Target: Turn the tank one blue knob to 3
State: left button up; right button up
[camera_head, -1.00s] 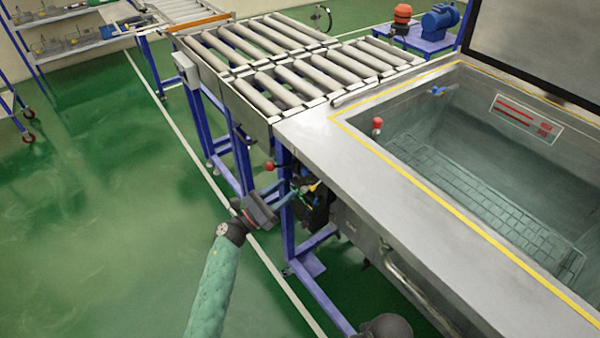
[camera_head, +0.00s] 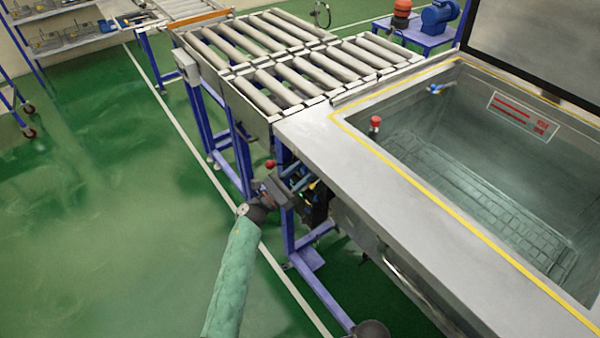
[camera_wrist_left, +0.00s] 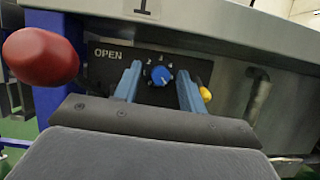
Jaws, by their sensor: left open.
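The blue knob (camera_wrist_left: 160,76) sits on a black panel (camera_wrist_left: 104,72) marked OPEN on the tank's front. Small white marks ring the knob; I cannot read which one it points to. My left gripper (camera_wrist_left: 158,84) is open. Its two blue-grey fingers appear on either side of the knob in the left wrist view, with gaps between them and it. In the head view my left gripper (camera_head: 302,182) is at the panel under the tank's near left corner, and the knob is hidden there. The steel tank (camera_head: 345,165) fills the right side. My right gripper is not in view.
A red ball handle (camera_wrist_left: 40,57) stands close on the left of the panel; it also shows in the head view (camera_head: 270,164). A yellow part (camera_wrist_left: 205,94) is just right of the fingers. A roller conveyor (camera_head: 290,60) adjoins the tank. Green floor is clear at left.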

pick_arm(q)
grip_shut()
jog(key=shift+n, duration=0.4)
